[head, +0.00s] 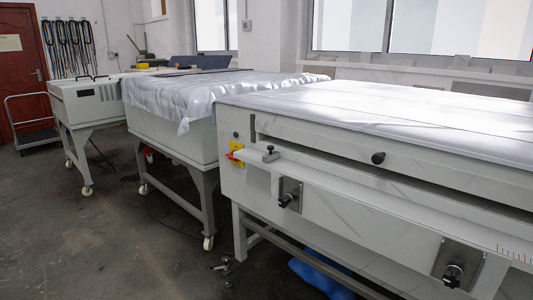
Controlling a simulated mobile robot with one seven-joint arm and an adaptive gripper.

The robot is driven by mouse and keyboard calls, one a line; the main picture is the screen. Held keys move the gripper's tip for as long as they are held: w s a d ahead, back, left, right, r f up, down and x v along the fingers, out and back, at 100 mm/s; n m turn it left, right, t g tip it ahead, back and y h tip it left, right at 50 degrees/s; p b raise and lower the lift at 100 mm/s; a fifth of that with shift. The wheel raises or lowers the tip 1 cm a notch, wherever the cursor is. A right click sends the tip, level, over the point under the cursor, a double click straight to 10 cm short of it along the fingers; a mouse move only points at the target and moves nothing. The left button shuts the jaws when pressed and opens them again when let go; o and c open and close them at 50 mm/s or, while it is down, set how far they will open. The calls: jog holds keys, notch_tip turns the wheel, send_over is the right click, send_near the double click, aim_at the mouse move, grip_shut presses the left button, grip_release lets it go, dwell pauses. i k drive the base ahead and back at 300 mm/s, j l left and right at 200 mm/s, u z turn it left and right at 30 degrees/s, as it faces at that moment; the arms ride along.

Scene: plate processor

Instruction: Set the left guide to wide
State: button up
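A plate processor (340,165) with a pale marbled front fills the right of the head view. A small metal block with a dark knob, which looks like the left guide (271,152), sits near the left end of its front ledge. I cannot tell its setting from here. Two metal plates with black knobs, a left one (289,196) and a right one (456,264), are on the face below the ledge. My gripper is not in view.
A yellow plate with a red switch (236,155) is at the processor's left corner. Scale marks (515,253) show at the right edge. A cloth-covered table (200,95) and a smaller machine (90,100) stand behind on the left. The floor (90,240) in front is clear.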

aim_at(272, 155)
jog(key=i+l, duration=0.4)
jog(key=i+l+z, duration=0.15)
jog(key=i+l, duration=0.2)
jog(key=i, duration=0.3)
